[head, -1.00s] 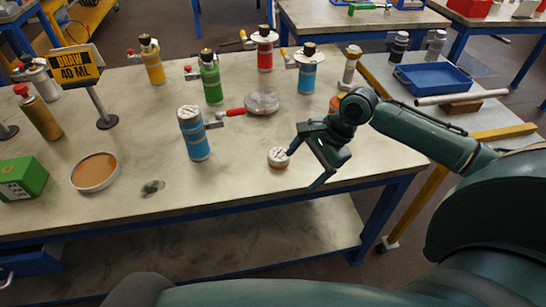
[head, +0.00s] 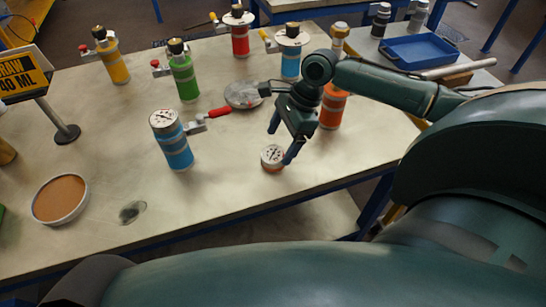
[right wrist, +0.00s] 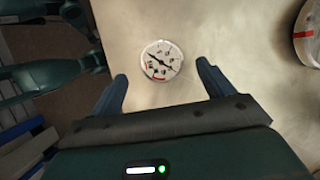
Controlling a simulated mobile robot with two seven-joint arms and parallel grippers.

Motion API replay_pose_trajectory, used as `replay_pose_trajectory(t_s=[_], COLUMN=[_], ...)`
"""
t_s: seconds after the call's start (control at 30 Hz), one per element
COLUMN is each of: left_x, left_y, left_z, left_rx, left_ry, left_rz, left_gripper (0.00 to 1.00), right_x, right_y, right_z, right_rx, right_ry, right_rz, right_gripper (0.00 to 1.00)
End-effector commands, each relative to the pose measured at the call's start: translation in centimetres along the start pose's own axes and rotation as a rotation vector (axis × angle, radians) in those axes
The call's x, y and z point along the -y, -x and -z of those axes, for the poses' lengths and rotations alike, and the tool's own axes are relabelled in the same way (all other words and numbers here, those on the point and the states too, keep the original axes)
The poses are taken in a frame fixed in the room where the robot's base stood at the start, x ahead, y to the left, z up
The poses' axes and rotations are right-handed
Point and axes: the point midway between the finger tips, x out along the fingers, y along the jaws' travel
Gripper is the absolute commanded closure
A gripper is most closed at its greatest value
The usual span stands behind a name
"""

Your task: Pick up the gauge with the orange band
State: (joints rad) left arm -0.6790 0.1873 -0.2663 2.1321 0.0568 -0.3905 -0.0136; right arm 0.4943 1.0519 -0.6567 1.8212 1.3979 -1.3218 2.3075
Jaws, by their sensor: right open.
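A small round gauge (head: 272,157) with a white dial and an orange band stands on the table near its front edge. In the right wrist view the gauge (right wrist: 161,60) shows dial up, between and slightly beyond the fingertips. My right gripper (head: 281,146) is open and empty, pointing down just above and beside the gauge. Its fingers (right wrist: 162,78) are apart, one on each side of the dial, not visibly touching it. My left gripper is not in view.
A blue vessel with a dial on top (head: 174,145) stands left of the gauge, an orange vessel (head: 333,108) close on the right. A glass disc (head: 243,94) lies behind. A tan round dish (head: 60,199) is at the left.

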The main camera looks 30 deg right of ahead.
Motion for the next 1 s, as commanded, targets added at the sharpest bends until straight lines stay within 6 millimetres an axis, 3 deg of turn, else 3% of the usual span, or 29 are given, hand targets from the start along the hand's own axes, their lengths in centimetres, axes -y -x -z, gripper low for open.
replay_pose_trajectory(t_s=[0.17, 0.43, 0.7, 1.0], left_x=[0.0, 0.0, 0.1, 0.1], left_y=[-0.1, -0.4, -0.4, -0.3], left_z=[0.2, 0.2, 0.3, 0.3], left_rx=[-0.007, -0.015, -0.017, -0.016], left_ry=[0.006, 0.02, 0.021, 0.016], left_rz=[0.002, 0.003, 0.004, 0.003], left_gripper=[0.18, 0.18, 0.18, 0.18], right_x=[0.1, 0.1, 0.1, 0.1], right_y=[-1.1, -5.0, -5.4, -5.3], right_z=[0.0, 0.1, 0.1, 0.1], right_rx=[0.0, 0.001, -0.001, -0.001], right_ry=[0.001, 0.001, 0.002, 0.002], right_rz=[0.001, 0.0, 0.002, 0.002], right_gripper=[0.2, 0.2, 0.2, 0.45])
